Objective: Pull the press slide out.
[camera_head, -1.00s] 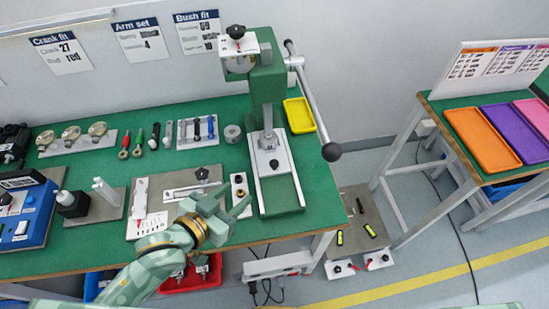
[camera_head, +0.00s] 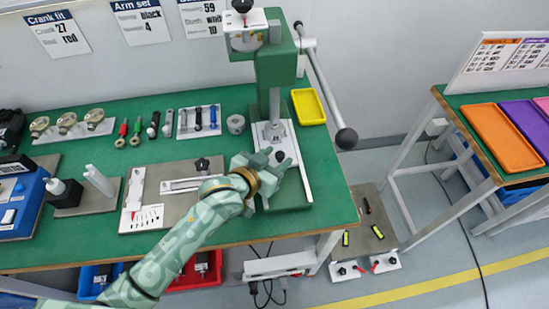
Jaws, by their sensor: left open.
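The green arbor press (camera_head: 276,72) stands upright on the green workbench, its long lever (camera_head: 322,85) slanting down to the right to a dark ball knob. The press slide (camera_head: 284,134) is a pale plate on the press base with a dark knob near its front, partly hidden by my left gripper. My left gripper (camera_head: 283,167) is open at the front of the slide, close by the knob; whether it touches the knob I cannot tell. My right gripper is not in view.
A grey fixture plate (camera_head: 180,205) lies left of my gripper. Screwdrivers, a tool rack (camera_head: 198,121) and a yellow tray (camera_head: 308,106) lie behind. A second table with an orange tray (camera_head: 503,138) stands at the right, across a floor gap.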

